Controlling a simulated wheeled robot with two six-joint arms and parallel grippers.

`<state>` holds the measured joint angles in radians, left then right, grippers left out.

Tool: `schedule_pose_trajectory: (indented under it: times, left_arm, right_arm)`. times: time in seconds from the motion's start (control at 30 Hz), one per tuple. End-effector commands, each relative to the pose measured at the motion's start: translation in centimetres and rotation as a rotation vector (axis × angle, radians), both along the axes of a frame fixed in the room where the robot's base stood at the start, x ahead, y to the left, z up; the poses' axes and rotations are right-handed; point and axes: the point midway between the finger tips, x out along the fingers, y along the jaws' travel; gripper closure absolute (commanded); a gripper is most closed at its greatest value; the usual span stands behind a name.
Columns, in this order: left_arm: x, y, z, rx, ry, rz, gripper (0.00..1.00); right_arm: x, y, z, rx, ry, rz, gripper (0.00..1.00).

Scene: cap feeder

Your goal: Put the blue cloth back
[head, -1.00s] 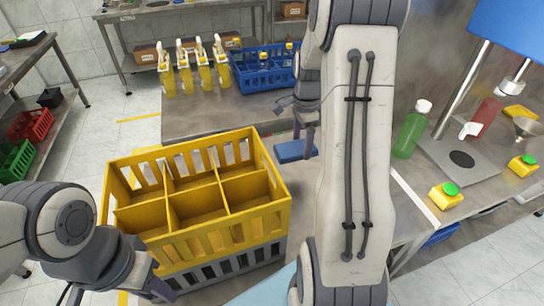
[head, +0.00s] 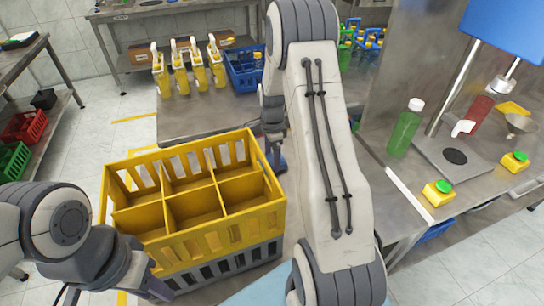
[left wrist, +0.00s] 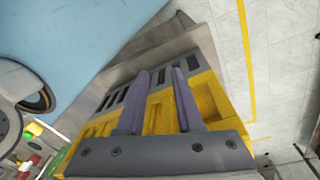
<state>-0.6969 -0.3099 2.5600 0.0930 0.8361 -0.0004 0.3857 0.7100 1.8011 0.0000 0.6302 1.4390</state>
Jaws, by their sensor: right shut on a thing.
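My left gripper (head: 152,290) is low in front of the yellow crate. In the left wrist view its two fingers (left wrist: 160,75) stand apart with nothing between them, over the crate's side.
The divided yellow crate (head: 222,240) sits on a grey one (head: 235,262). Pump bottles (head: 180,72) and a blue crate (head: 240,70) stand behind. A green bottle (head: 403,135) and yellow containers (head: 438,193) stand right.

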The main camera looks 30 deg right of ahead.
Motion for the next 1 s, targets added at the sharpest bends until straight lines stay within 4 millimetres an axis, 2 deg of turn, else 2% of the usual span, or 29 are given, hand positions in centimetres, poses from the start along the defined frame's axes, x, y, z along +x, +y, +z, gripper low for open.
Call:
schedule_pose_trajectory:
  times: [0.17,0.2,0.23,0.57,0.67,1.0]
  left_arm:
    - [0.0,0.0,-0.2,0.000,0.000,0.000,0.65]
    - [0.0,0.0,-0.1,0.000,0.000,0.000,0.65]
    - [0.0,0.0,-0.1,0.000,0.000,0.000,0.65]
    - [0.0,0.0,0.0,0.000,0.000,0.000,0.65]
    - [0.0,0.0,0.0,0.000,0.000,0.000,0.65]
    - [0.0,0.0,0.0,0.000,0.000,0.000,0.65]
  right_arm:
    - [0.0,0.0,-0.4,0.000,0.001,0.000,0.77]
    - [0.0,0.0,-0.3,0.000,0.000,0.000,0.05]
    - [0.0,0.0,-0.3,0.000,0.000,0.000,0.00]
    - [0.0,0.0,0.4,0.000,-0.001,0.000,0.00]
    - [0.1,-0.1,1.8,-0.002,-0.004,0.000,0.00]
    - [0.1,0.0,9.0,-0.002,-0.005,0.000,0.00]
